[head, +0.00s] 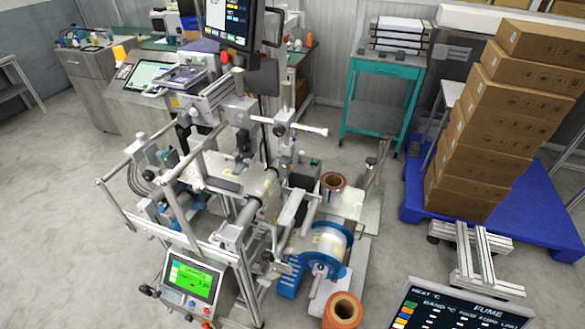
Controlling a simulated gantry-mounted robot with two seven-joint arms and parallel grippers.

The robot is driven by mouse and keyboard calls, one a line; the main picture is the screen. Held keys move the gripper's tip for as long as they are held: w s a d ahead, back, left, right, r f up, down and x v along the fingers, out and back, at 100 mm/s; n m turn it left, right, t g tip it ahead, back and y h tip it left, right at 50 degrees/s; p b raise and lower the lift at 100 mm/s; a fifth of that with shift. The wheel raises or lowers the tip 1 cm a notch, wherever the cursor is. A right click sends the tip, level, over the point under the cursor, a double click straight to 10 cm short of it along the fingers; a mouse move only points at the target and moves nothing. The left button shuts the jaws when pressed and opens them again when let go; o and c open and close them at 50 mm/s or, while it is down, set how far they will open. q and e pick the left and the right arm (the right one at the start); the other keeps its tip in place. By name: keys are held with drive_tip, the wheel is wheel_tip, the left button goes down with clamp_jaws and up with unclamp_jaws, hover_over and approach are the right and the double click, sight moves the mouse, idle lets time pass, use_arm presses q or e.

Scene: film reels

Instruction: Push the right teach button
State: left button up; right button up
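A film-reel machine (235,205) with metal rollers, rods and brackets stands in the middle of the head view. On its front hangs a grey control box (178,298) with a lit green screen (193,280). A few small coloured buttons sit below that screen, one of them red. A small dark box with a green spot (314,162) sits on the right side of the machine. I cannot make out which part is the right teach button; any label is too small to read. Neither of my grippers is in view.
A blue-flanged reel (326,242) and orange-brown rolls (342,311) are on the machine's right. A dark screen (455,312) fills the bottom right corner. Stacked cartons (500,120) stand on a blue pallet (413,190). A teal cart (348,105) is behind. Floor at left is clear.

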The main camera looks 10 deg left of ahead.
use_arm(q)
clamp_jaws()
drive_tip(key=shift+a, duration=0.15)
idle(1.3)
